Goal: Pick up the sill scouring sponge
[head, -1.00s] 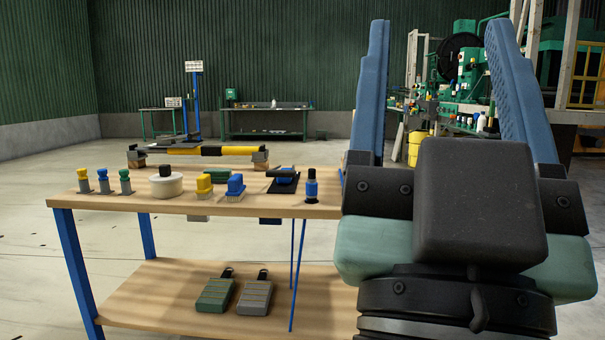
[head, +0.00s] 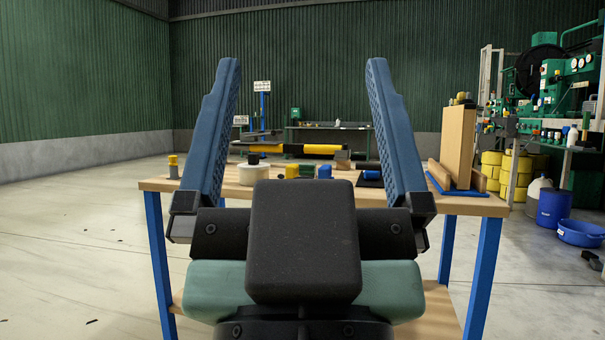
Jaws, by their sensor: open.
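My gripper (head: 303,62) is open and empty, its two blue fingers pointing up and wide apart in the head view. It is in front of the wooden table (head: 480,205). I cannot identify the scouring sponge with certainty. A small yellow-and-dark thing (head: 461,98) sits on top of an upright wooden board (head: 459,138) at the table's right end; it is too small to tell what it is. My gripper is to its left and apart from it. My gripper hides much of the tabletop and the lower shelf.
A yellow-topped item (head: 173,166), a white round tub (head: 255,175), a yellow item (head: 292,170) and a blue item (head: 325,171) stand on the table. A dark pad (head: 369,179) lies right of them. Blue tub (head: 580,233) and drum (head: 553,207) stand on the floor at right.

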